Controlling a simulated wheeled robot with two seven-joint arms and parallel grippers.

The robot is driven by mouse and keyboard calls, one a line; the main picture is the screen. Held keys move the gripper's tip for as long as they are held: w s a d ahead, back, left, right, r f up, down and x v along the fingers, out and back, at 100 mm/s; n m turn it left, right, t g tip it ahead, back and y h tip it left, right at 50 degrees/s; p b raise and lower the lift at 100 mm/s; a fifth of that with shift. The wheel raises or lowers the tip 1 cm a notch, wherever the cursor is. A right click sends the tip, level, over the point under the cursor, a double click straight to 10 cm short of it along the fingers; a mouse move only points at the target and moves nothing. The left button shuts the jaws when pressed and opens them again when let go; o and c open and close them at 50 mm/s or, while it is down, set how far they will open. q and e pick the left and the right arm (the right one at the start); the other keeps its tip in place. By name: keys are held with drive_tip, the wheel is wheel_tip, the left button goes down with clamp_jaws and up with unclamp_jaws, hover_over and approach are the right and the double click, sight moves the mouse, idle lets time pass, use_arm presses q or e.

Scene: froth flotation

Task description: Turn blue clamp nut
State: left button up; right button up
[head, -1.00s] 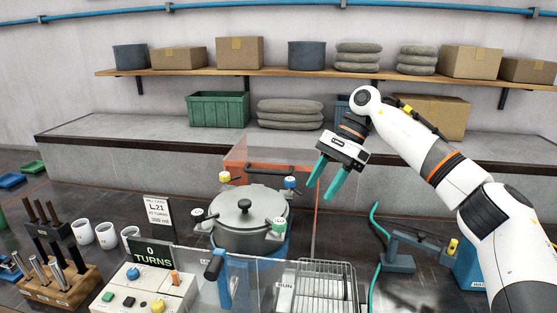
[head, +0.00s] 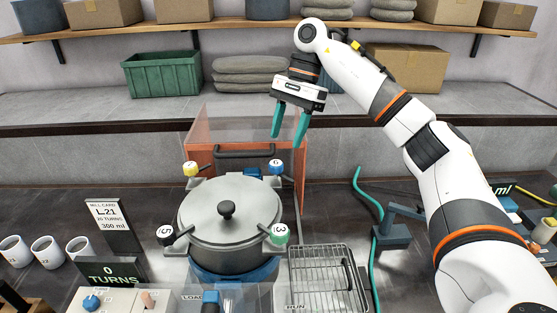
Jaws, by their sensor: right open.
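The blue clamp nut (head: 276,167) sits at the back right of the grey lidded pot (head: 228,218). My right gripper (head: 288,138) is open and empty, teal fingers pointing down. In the picture it appears just above the blue nut, apart from it. My left gripper is not in view.
A reddish clear panel (head: 200,130) stands behind the pot. A wire rack (head: 325,280) is at its right, and a teal hose (head: 361,195) with a blue-grey stand (head: 392,236) beyond. The sign (head: 110,225) and white cups (head: 46,250) are at left.

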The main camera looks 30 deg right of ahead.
sight(276, 163)
drive_tip(key=x, duration=0.3)
drive_tip(key=w+p+x, duration=0.1)
drive_tip(key=x, duration=0.1)
drive_tip(key=shift+a+f, duration=0.2)
drive_tip(key=shift+f, duration=0.15)
drive_tip(key=shift+s+a+f, duration=0.1)
drive_tip(key=shift+s+f, duration=0.2)
drive_tip(key=shift+f, duration=0.15)
drive_tip(key=c, duration=1)
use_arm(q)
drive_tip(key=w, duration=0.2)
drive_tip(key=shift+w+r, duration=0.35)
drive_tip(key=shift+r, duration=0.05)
